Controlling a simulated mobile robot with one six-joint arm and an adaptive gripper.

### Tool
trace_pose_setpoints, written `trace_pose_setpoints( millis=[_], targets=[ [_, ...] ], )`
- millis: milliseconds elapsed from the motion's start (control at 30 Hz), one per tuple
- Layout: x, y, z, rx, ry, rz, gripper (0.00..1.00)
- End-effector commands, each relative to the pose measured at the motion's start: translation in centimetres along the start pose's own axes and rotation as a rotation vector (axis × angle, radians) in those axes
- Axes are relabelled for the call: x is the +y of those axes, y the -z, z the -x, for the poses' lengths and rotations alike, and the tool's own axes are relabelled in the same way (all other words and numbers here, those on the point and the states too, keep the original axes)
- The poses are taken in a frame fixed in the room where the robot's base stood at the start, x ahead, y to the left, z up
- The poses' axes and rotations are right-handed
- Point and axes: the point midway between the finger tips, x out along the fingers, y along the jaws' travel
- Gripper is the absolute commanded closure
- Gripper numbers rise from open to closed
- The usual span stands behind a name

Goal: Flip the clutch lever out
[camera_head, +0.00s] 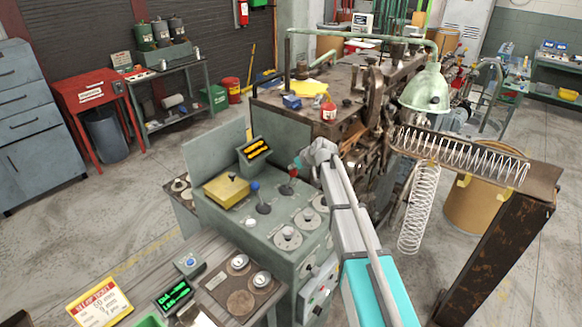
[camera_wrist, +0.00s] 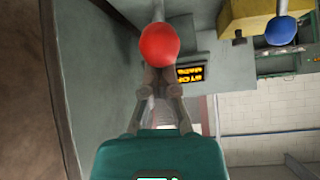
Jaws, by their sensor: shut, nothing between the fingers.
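A lever with a red ball knob (camera_head: 292,172) stands on the green-grey control cabinet. A lever with a blue knob (camera_head: 255,186) stands to its left. No readable label shows which one is the clutch lever. My gripper (camera_head: 304,160) is beside the red knob, at its upper right in the head view. In the wrist view the red knob (camera_wrist: 160,44) is large, right at the tips of my shut fingers (camera_wrist: 159,76), with its rod running up from it. I cannot tell whether they touch. The blue knob (camera_wrist: 281,31) is at the upper right there.
A yellow box (camera_head: 227,189) and an amber-lit display (camera_head: 254,149) are on the cabinet, near the levers. Round dials (camera_head: 287,237) lie in front. To the right are a lamp (camera_head: 427,90) and a large coil spring (camera_head: 460,153) on a rusty stand.

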Motion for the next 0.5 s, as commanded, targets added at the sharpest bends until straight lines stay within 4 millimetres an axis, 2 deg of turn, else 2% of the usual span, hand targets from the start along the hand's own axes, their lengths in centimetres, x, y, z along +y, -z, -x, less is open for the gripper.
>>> trace_pose_setpoints(
  millis=[267,500],
  targets=[
    [0.0,0.3,0.0,0.0,0.0,0.0,1.0],
    [-0.3,2.1,-0.3,0.0,0.001,0.0,1.0]
  ],
)
